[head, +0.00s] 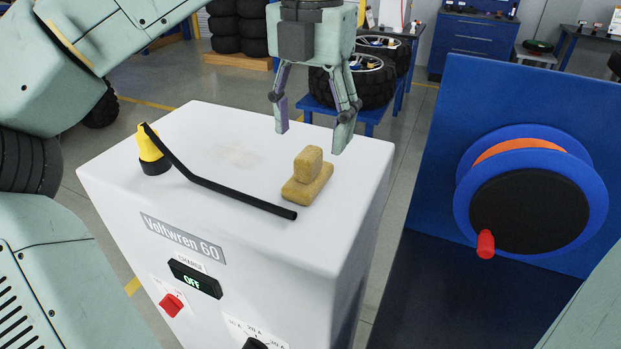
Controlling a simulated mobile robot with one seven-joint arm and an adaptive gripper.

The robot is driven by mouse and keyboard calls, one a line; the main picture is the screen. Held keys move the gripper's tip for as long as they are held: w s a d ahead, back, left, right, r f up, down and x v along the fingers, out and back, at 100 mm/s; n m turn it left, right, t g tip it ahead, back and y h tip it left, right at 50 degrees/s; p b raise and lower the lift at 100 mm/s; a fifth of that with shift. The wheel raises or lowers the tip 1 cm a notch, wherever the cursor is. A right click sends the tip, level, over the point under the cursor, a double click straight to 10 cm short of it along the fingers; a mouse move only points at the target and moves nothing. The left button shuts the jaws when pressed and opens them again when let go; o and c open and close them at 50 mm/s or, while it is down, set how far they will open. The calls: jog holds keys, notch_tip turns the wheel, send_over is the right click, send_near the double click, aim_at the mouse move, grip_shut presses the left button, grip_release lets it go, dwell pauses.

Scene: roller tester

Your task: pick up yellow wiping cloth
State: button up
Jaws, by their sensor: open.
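A mustard-yellow item, apparently the wiping cloth, rests on the white top of the Voltwren 60 cabinet (240,250), near its right side. It shows as a small rounded block (308,161) on top of a flatter, longer one (306,191); I cannot tell whether both are parts of one cloth. My gripper (311,140) hangs fingers down above the yellow item. Its fingers are apart and nothing is between them. The fingertips appear higher than the item, though the exact gap is hard to judge.
A black bent rod (225,190) lies across the cabinet top, its end close to the yellow item. A yellow-and-black piece (151,150) stands at the rod's left end. A blue panel with a hose reel (530,195) is at the right. Tyres (370,80) stand behind.

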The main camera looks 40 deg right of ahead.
aim_at(308, 152)
jog(key=shift+w+a+f+p, duration=0.1)
jog(key=shift+f+p, duration=0.4)
jog(key=shift+f, duration=1.3)
jog(key=shift+w+f+p, duration=0.1)
jog(key=shift+f+p, duration=0.35)
jog(key=shift+f, duration=1.3)
jog(key=shift+c, duration=0.2)
jog(key=c, duration=1.2)
